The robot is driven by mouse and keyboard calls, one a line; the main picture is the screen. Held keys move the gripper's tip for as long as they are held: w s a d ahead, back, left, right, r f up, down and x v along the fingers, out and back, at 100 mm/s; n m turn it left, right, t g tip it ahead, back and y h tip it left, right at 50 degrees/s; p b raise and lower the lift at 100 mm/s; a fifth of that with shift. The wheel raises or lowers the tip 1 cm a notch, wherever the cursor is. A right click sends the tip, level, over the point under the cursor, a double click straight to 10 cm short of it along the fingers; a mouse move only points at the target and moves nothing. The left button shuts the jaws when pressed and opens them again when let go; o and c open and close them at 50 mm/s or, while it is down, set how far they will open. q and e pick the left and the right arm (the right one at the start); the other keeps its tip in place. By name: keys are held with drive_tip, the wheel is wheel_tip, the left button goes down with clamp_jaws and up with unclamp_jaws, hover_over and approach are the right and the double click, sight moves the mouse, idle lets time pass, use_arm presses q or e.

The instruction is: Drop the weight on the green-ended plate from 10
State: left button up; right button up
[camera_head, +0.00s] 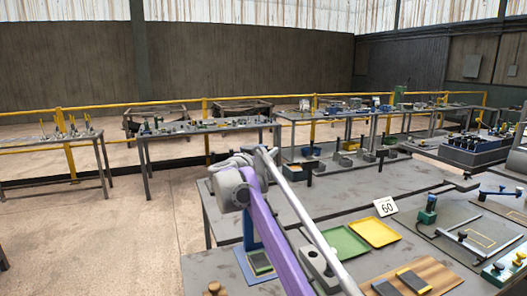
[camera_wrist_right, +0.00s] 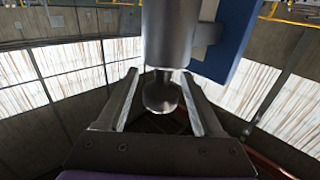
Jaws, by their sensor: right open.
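A grey cylindrical weight (camera_head: 229,188) is at the top of a blue stand (camera_head: 248,232). In the right wrist view the weight (camera_wrist_right: 172,35) hangs beside the blue post (camera_wrist_right: 232,42), with a rounded knob (camera_wrist_right: 161,93) at its end. My right gripper (camera_wrist_right: 160,100) is open with a finger on each side of the knob; contact is not clear. In the head view its purple arm partly hides the stand. A plate that looks dark and green (camera_head: 259,262) lies at the stand's foot, below the weight. My left gripper is out of view.
A card reading 60 (camera_head: 385,206) stands behind a green tray (camera_head: 345,243) and a yellow tray (camera_head: 375,231). Dark plates (camera_head: 413,281) lie on a wooden board. A grey block (camera_head: 320,262) sits near my arm. Other benches stand behind.

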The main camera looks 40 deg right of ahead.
clamp_jaws()
idle(0.4)
idle(1.1)
